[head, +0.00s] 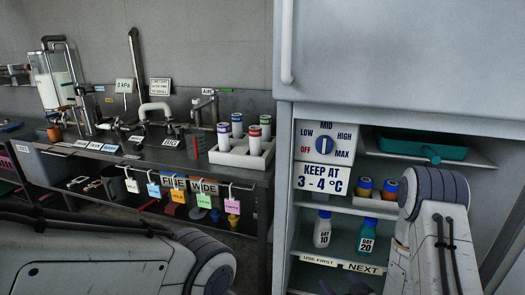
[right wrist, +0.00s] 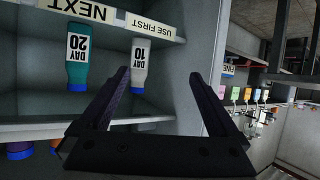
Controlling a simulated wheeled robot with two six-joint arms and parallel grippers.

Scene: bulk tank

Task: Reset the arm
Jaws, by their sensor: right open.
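My right gripper (head: 343,286) is low in front of the fridge's lower shelf in the head view, mostly cut off by the bottom edge. The right wrist view, which is upside down, shows its two dark fingers (right wrist: 160,76) spread apart with nothing held between them. Beyond them stand the white DAY 10 bottle (right wrist: 140,66) and the teal DAY 20 bottle (right wrist: 77,55), both apart from the fingers. In the head view the DAY 10 bottle (head: 322,229) and DAY 20 bottle (head: 367,236) stand upright on the shelf. My left arm shows at lower left; its gripper is out of view.
The open fridge compartment has a temperature dial (head: 324,149), a teal tray (head: 425,146) above, and orange-and-blue jars (head: 365,187) on the middle shelf. Left of it is a counter with a white vial rack (head: 241,153) and colored tags (head: 178,197) hanging below.

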